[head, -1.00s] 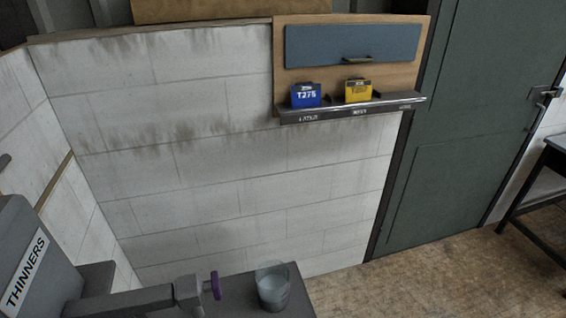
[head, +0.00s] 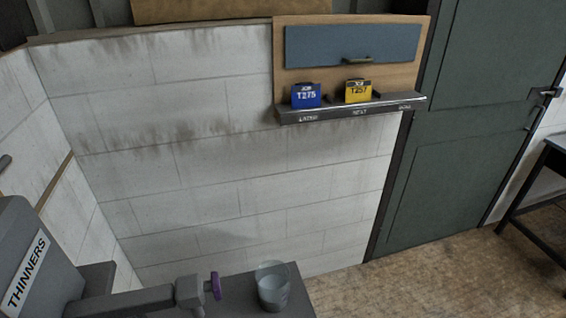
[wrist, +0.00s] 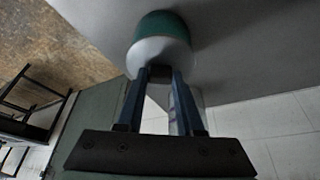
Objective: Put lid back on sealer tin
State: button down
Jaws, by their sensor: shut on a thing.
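My gripper (wrist: 161,78) shows only in the wrist view. Its two dark fingers close at their tips on a rounded white-and-green thing (wrist: 160,45). I cannot tell whether this is the lid or another part of the sealer tin. A broad grey surface lies behind it, and I cannot tell whether the two touch. I cannot make out a sealer tin or a separate lid in the head view.
A grey thinners container (head: 35,255) stands at lower left, beside a tap with a purple handle (head: 215,285). A clear cup (head: 272,288) stands on a dark surface. A wall shelf (head: 350,107) holds blue (head: 306,95) and yellow (head: 358,92) tagged items. Floor is open before the green door (head: 470,130).

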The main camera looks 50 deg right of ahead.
dwell(0.4)
grip_release()
dwell(0.4)
jog(key=shift+r, duration=0.1)
jog(key=shift+r+p, duration=3.45)
jog(key=shift+p, duration=0.1)
grip_shut()
